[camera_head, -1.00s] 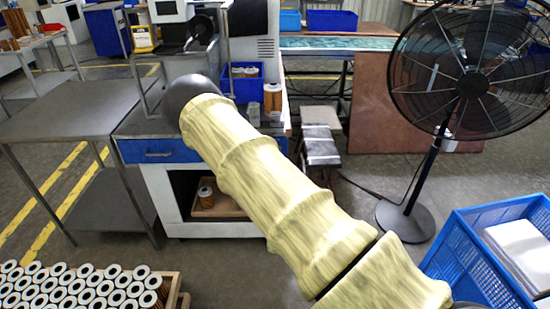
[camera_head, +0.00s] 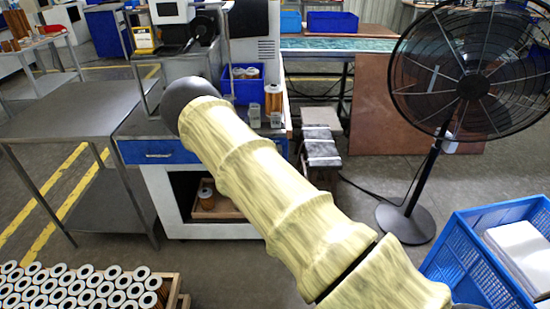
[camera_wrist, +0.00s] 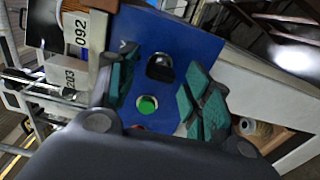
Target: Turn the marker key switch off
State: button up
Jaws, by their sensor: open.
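The marker's blue control panel (camera_wrist: 195,42) fills the middle of the wrist view, seen tilted. On it is a black switch knob (camera_wrist: 160,67), and below that a green button (camera_wrist: 147,104). A red button (camera_wrist: 137,127) shows only in part behind my wrist. My gripper (camera_wrist: 162,62) is open, with one green-padded finger on each side of the knob in the picture. I cannot tell whether the fingertips touch the panel or the knob. In the head view my arm covers the gripper and the panel.
Numbered labels (camera_wrist: 83,32) stand beside the panel in the wrist view. In the head view, a grey table (camera_head: 75,112) is at left, a fan (camera_head: 470,85) and a blue crate (camera_head: 470,255) at right, and filter cartridges (camera_head: 75,285) at lower left.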

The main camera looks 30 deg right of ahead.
jog(key=v, duration=1.2)
